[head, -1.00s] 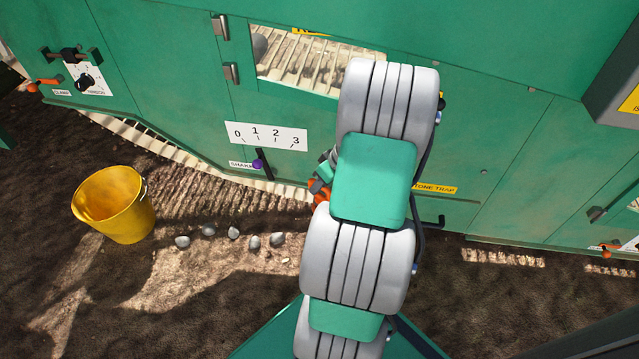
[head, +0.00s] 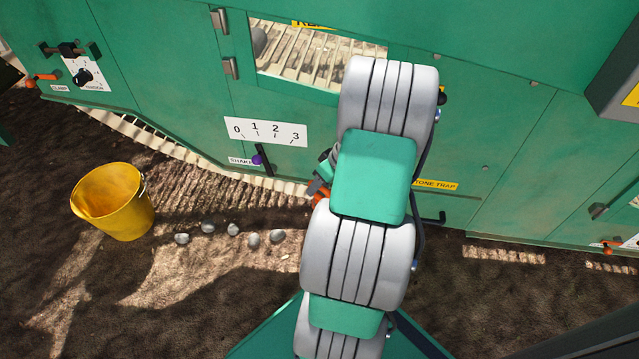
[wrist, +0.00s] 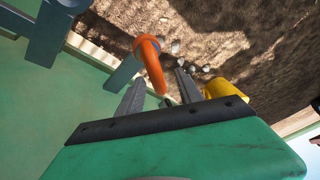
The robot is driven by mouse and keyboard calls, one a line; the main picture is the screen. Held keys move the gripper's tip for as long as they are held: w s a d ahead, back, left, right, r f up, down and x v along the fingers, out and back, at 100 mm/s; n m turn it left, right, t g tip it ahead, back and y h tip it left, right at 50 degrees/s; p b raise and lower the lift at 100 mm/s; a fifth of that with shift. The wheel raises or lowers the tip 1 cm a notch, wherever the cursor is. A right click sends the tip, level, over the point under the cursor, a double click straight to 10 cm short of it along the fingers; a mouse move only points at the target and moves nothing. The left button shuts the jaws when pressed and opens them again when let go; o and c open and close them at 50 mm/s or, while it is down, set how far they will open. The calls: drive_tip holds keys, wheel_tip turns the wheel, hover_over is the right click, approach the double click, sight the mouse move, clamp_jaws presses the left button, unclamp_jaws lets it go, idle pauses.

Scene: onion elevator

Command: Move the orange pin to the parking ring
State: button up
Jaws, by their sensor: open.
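The orange pin (wrist: 150,62) shows in the wrist view as a thick curved orange handle. My gripper (wrist: 159,76) is open, with one grey finger on each side of the pin's lower part. I cannot tell whether either finger touches it. In the head view a small piece of orange (head: 320,196) shows low against the green machine, left of my arm. My gripper (head: 324,170) is mostly hidden there behind my arm. I cannot make out the parking ring in either view.
The green machine wall (head: 510,150) fills the back. A shaker lever (head: 263,162) with a purple knob is left of my arm, below a 0–3 scale (head: 265,132). A yellow bucket (head: 113,203) and several stones (head: 233,230) are on the soil at left.

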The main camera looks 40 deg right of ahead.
drive_tip(key=p+v, duration=0.3)
drive_tip(key=v, duration=0.4)
drive_tip(key=shift+r, duration=0.4)
drive_tip(key=shift+s+d, duration=0.1)
drive_tip(key=shift+s, duration=0.05)
